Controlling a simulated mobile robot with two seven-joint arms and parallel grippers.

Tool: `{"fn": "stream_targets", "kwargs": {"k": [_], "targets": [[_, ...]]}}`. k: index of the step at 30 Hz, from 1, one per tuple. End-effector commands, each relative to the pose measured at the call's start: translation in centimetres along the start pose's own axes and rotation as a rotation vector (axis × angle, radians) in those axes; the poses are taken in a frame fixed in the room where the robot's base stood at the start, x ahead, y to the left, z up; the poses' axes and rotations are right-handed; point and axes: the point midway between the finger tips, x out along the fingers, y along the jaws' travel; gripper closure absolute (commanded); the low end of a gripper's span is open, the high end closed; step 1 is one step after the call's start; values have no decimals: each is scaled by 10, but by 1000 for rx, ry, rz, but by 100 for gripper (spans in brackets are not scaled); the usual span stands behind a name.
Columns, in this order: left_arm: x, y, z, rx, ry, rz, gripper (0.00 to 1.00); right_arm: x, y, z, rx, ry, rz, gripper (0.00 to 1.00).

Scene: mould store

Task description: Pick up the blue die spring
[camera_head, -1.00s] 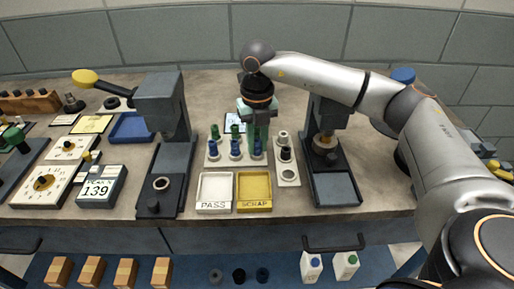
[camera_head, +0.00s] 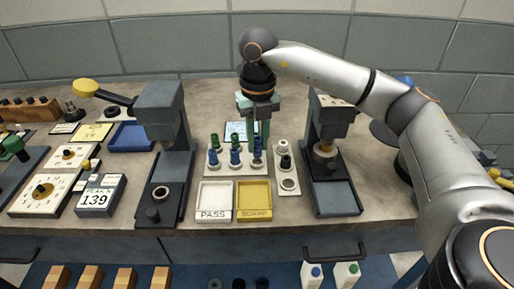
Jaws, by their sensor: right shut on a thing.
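A white rack (camera_head: 222,171) at the middle of the bench holds short blue springs and green ones behind them. Two blue springs stand at its left (camera_head: 213,157) and middle (camera_head: 236,158). My right gripper (camera_head: 258,137) points down over the rack's right column. It is shut on a blue die spring (camera_head: 258,147), partly hidden between the fingers and slightly higher than its neighbours. Whether its lower end is clear of the rack is hard to tell. My left gripper is not in view.
A white PASS tray (camera_head: 213,216) and a yellow SCRAP tray (camera_head: 254,214) lie in front of the rack. A narrow ring holder (camera_head: 288,185) stands at its right. Grey presses stand left (camera_head: 162,108) and right (camera_head: 331,118).

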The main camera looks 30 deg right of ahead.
Motion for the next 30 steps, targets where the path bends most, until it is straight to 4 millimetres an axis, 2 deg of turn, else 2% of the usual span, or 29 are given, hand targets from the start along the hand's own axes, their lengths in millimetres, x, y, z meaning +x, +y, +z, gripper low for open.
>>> {"fn": "stream_targets", "kwargs": {"k": [3,6,12,15,21,30], "targets": [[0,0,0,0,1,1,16,-29,2,-23,-3,-8,0,100],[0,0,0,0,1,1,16,-49,5,-44,-5,-6,-1,100],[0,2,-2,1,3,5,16,-70,9,-90,-3,-6,-2,100],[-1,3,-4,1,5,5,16,-77,11,-106,-1,-5,-2,100],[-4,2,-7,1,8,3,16,-86,13,-124,2,-2,-1,100],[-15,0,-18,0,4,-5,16,-104,14,-127,2,-1,-1,100]]}}
